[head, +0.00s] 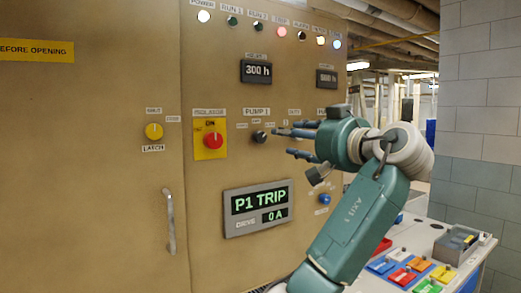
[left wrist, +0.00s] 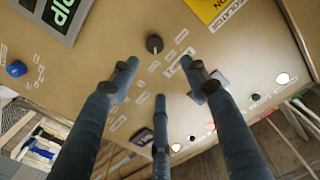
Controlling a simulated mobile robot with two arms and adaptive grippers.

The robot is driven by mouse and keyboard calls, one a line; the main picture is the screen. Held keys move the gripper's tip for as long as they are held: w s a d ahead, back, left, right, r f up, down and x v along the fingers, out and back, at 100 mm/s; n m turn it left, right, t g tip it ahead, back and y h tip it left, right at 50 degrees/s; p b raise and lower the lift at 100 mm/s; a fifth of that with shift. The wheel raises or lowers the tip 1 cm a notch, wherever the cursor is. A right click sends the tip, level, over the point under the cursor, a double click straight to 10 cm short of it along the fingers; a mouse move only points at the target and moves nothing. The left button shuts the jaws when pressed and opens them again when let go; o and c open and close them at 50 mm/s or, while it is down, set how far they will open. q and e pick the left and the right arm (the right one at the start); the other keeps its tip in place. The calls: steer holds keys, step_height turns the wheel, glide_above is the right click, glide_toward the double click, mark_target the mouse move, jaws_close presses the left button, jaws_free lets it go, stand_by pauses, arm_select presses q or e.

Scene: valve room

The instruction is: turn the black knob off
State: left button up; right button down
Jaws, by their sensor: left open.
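The black knob (head: 260,137) sits on the beige panel under the PUMP 1 label, right of the red isolator switch. In the left wrist view the black knob (left wrist: 154,44) shows whole, beyond the fingertips and roughly between the two upper fingers. Its pointer direction is too small to read. My left gripper (head: 283,143) is open and empty, its fingers pointing left just right of the knob in the head view. In the left wrist view my left gripper (left wrist: 161,82) has its three fingers spread, with the knob not between them. My right gripper is not in view.
The red isolator switch (head: 213,140) reads ON on a yellow plate. A yellow knob (head: 153,131), a door handle (head: 170,222) and a P1 TRIP display (head: 259,208) are nearby. A blue knob (head: 324,199) is lower right. A bench with coloured trays (head: 402,277) stands right.

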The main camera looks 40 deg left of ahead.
mark_target(262, 137)
arm_select(q)
steer(key=p+x, duration=0.1)
steer(key=x, duration=0.2)
steer(key=p+x, duration=0.1)
steer(key=x, duration=0.3)
steer(key=f+p+x, duration=0.1)
steer(key=x, duration=0.3)
steer(key=shift+a+f+p, duration=0.1)
steer(key=shift+a+p, duration=0.15)
steer(key=shift+p, duration=0.05)
steer(key=shift+w+a, duration=0.2)
steer(key=shift+a, duration=0.15)
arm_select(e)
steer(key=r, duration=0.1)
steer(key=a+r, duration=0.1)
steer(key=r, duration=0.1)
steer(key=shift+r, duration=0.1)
arm_select(q)
steer(key=shift+d, duration=0.1)
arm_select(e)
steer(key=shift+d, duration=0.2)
arm_select(q)
steer(key=c, duration=1.1)
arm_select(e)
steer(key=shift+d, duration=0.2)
